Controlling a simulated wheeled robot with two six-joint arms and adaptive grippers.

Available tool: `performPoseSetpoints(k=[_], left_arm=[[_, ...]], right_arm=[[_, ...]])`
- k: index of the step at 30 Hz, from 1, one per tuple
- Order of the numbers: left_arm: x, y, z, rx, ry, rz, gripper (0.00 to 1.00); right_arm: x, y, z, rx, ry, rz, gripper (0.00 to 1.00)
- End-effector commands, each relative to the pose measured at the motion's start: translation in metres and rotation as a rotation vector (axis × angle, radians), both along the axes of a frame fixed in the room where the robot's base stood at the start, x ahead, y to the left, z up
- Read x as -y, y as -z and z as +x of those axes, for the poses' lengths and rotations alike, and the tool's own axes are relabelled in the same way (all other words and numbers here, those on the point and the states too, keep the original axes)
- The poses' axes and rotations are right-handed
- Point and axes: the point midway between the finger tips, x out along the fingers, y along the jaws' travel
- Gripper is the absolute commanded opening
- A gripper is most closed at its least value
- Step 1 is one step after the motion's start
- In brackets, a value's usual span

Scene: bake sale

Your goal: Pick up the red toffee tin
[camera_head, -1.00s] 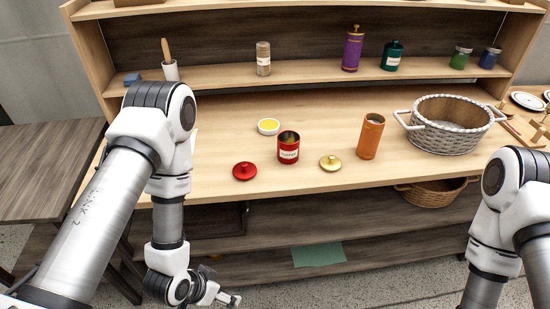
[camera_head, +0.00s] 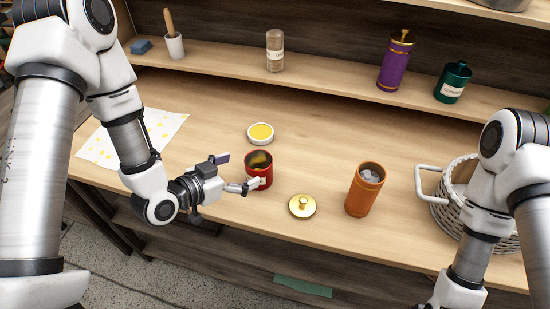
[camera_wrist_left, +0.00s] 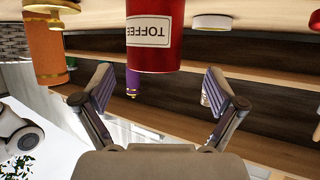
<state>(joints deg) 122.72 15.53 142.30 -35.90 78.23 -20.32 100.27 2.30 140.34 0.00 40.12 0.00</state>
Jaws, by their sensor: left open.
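The red toffee tin (camera_head: 259,172) stands upright and lidless on the wooden counter, with something dark yellow-green inside. It also shows upside down in the left wrist view (camera_wrist_left: 155,40), its TOFFEE label facing the camera. My left gripper (camera_head: 240,174) is open just left of the tin and at its near side, partly covering it. In the left wrist view my open fingers (camera_wrist_left: 158,92) lie on either side of the tin's line, with nothing between them. My right gripper is outside the view; only my right arm shows.
A white basket (camera_head: 440,196) is farther right. The shelf behind holds a purple canister (camera_head: 395,62) and a teal one (camera_head: 453,82).

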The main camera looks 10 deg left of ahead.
Motion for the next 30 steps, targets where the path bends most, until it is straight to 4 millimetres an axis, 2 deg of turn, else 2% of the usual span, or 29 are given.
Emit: performPoseSetpoints(k=[8, 13, 20, 21, 26, 27, 30], left_arm=[[0.021, 0.012, 0.027, 0.0, 0.007, 0.004, 0.95], [0.035, 0.024, 0.05, -0.001, 0.004, 0.002, 0.95], [0.038, 0.028, 0.054, -0.002, 0.002, 0.0, 0.95], [0.038, 0.028, 0.054, -0.002, 0.002, 0.0, 0.91], [0.038, 0.028, 0.054, -0.002, 0.001, 0.001, 0.34], [0.038, 0.028, 0.054, -0.002, 0.001, 0.001, 0.3], [0.038, 0.028, 0.054, -0.002, 0.001, 0.001, 0.29]], right_arm=[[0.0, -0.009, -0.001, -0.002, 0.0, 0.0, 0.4], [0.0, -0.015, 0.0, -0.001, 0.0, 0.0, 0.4], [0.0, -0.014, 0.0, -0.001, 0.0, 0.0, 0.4], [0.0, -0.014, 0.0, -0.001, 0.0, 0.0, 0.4], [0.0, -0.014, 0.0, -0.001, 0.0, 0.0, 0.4], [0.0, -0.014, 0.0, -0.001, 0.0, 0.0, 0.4], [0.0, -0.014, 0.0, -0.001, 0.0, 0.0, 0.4]])
